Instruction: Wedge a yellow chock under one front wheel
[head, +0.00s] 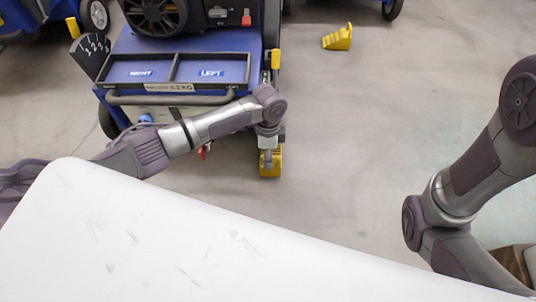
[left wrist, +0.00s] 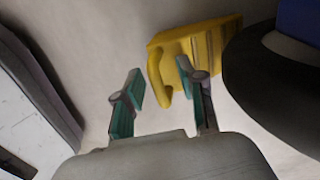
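A yellow chock (head: 270,168) sits on the floor at the front right corner of the blue machine (head: 180,42). In the left wrist view the chock (left wrist: 208,42) lies beside a black wheel (left wrist: 262,85); I cannot tell whether they touch. My left gripper (head: 268,150) points down at this chock. Its fingers (left wrist: 160,76) are apart in the left wrist view, with one finger overlapping the chock and nothing clasped between them. A second yellow chock (head: 338,39) lies on the floor to the right of the machine. My right gripper is out of view.
The machine's front has a two-part tray (head: 180,55) labelled RIGHT and LEFT, with a bar (head: 165,99) below. Other blue machines (head: 25,17) stand at the back.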

